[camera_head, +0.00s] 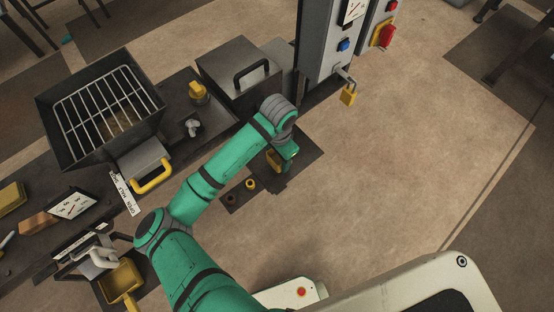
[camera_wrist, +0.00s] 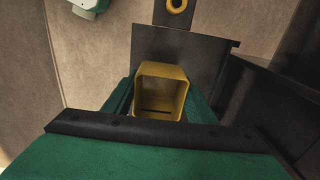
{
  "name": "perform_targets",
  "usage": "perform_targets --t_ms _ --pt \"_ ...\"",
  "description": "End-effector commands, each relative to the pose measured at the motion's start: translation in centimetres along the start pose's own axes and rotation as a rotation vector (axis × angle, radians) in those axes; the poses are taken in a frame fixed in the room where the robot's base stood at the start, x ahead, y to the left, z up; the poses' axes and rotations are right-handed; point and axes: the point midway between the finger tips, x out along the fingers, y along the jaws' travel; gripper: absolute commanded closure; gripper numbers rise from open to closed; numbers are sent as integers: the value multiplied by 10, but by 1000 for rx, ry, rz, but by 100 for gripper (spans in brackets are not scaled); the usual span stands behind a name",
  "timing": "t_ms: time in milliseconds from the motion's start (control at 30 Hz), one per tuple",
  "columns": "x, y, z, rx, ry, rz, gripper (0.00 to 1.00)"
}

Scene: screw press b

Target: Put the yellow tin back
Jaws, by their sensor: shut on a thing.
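The yellow tin (camera_wrist: 148,82) is between my gripper's green fingers (camera_wrist: 160,100) in the wrist view. It is a hollow, square-mouthed box with its open end facing the camera and a dark slot inside. My gripper is shut on it. In the head view only a small part of the yellow tin (camera_head: 272,163) shows beside my gripper (camera_head: 279,162); the arm hides the rest. A dark plate (camera_head: 305,154) lies below and around it. I cannot tell whether the tin touches the plate.
A yellow ring (camera_head: 251,184) and a dark red ring (camera_head: 231,198) sit on the dark surface left of my gripper. A grey box with a black handle (camera_head: 252,76) and a post with a yellow padlock (camera_head: 348,95) stand behind. Open floor (camera_head: 400,170) lies to the right.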

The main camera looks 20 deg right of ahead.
Motion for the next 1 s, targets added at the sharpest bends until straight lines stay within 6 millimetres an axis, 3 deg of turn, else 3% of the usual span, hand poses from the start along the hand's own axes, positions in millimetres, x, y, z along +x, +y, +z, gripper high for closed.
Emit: perform_targets --t_ms 267,500,933,967,1000 --pt "15 -11 -5 -1 0 0 75" --pt "44 -12 -5 0 0 1 75" --pt "50 -12 -5 -2 1 0 75" --pt "49 -12 -5 -2 1 0 42" --pt "49 -12 -5 -1 1 0 32"
